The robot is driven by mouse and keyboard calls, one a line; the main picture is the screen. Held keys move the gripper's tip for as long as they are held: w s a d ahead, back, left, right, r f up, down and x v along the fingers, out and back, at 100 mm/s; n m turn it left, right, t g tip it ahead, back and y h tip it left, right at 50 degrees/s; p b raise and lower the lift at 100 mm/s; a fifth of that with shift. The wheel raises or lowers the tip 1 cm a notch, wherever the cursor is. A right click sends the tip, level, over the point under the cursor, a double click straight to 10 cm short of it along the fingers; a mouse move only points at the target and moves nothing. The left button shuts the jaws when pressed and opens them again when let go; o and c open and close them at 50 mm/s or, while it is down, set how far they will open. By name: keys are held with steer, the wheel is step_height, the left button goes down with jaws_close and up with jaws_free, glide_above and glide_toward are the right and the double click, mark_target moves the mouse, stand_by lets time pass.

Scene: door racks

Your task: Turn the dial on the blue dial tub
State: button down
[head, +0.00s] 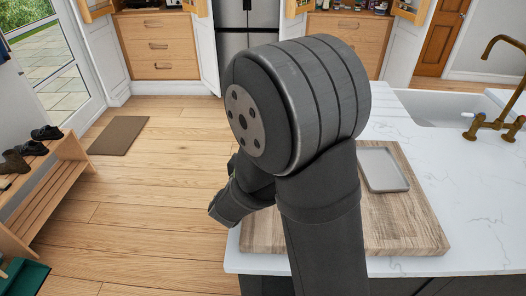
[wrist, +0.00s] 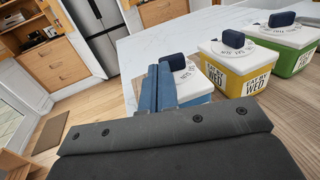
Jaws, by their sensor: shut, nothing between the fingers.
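The blue dial tub (wrist: 196,84) shows in the wrist view, just beyond my fingers. It has a white lid with lettering around a dark blue dial knob (wrist: 173,62). My gripper (wrist: 159,70) is shut and empty, its fingertips in front of the left part of this tub's lid. The fingers hide part of the tub and its lid. I cannot tell whether the fingertips touch the knob. In the head view my arm fills the middle, and the tub does not show.
To the right stand a yellow tub (wrist: 232,72) and a green tub (wrist: 290,55), each with a dark knob and an "EAT BY WED" label. A wooden board (head: 405,220) lies on the white worktop (head: 480,225), with a grey tray (head: 382,169) on it.

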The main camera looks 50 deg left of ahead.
steer(key=shift+a+m+t+h, duration=0.25)
steer(key=shift+m+t+h, duration=0.15)
steer(key=shift+m+h, duration=0.45)
steer(key=h, duration=0.1)
steer(key=m+h, duration=0.1)
steer(key=shift+a+t+h, duration=0.3)
steer(key=shift+a+h, duration=0.05)
steer(key=m+h, duration=0.2)
steer(key=a+m+h, duration=0.1)
steer(key=m+h, duration=0.1)
steer(key=h, duration=0.1)
steer(key=shift+w+a+h, duration=0.1)
steer(key=shift+w+h, duration=0.1)
steer(key=shift+h, duration=0.1)
steer(key=shift+w, duration=0.1)
steer(key=shift+a, duration=0.2)
